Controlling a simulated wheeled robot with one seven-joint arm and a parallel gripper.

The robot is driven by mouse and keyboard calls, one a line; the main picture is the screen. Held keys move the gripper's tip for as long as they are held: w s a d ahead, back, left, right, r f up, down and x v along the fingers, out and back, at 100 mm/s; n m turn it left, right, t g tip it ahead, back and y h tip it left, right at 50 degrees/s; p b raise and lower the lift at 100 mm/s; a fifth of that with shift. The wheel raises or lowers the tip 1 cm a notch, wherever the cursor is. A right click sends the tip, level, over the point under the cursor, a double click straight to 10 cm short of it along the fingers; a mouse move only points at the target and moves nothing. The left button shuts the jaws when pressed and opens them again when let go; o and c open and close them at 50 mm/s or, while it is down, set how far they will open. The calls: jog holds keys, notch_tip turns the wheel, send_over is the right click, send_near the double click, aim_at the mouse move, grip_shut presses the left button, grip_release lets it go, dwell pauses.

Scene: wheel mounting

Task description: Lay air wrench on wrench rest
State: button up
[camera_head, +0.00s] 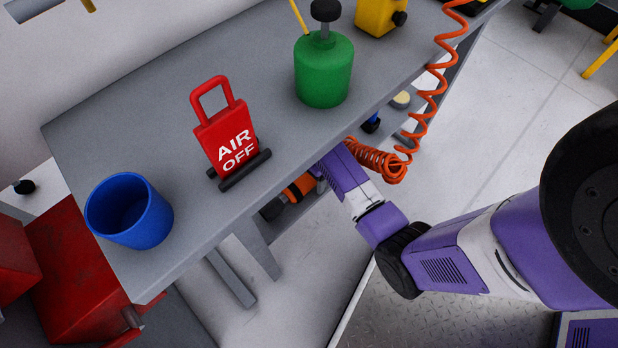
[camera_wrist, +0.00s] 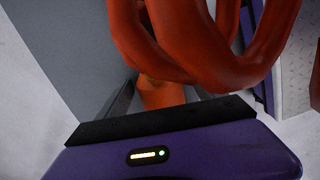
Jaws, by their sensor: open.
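An orange and black tool, seemingly the air wrench (camera_head: 300,188), shows below the front edge of the workbench in the head view, on or just above a lower shelf. The tabletop hides part of it. My gripper (camera_wrist: 160,98) reaches under the tabletop edge beside it; its fingertips are hidden in the head view. In the wrist view the dark fingers stand apart, with an orange part between them; I cannot tell whether it is wrench or hose. The orange coiled hose (camera_head: 375,160) hangs by my wrist, and its loops (camera_wrist: 190,45) fill the upper wrist view. I cannot make out the wrench rest.
The grey workbench (camera_head: 190,75) carries a blue cup (camera_head: 130,212), a red AIR OFF sign (camera_head: 225,135), a green can (camera_head: 323,72) and a yellow object (camera_head: 380,15). A red box (camera_head: 75,260) stands at lower left. Open floor lies right of the bench.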

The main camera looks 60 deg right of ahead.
jog(key=shift+c, duration=0.5)
grip_shut()
jog(key=shift+w+r, duration=0.1)
jog(key=shift+r, duration=0.05)
jog(key=shift+r+p, duration=0.9)
jog(key=shift+r, duration=0.5)
jog(key=shift+d+r+p, duration=0.1)
jog(key=shift+r+p, duration=0.2)
jog(key=shift+r, duration=0.15)
jog(key=s+a+p, duration=0.2)
jog(key=s, duration=0.6)
jog(key=s+a+p, duration=0.2)
jog(key=s+a, duration=0.1)
jog(key=s, duration=0.6)
jog(key=shift+s+p, duration=0.15)
jog(key=shift+p, duration=0.25)
jog(key=shift+f, duration=0.1)
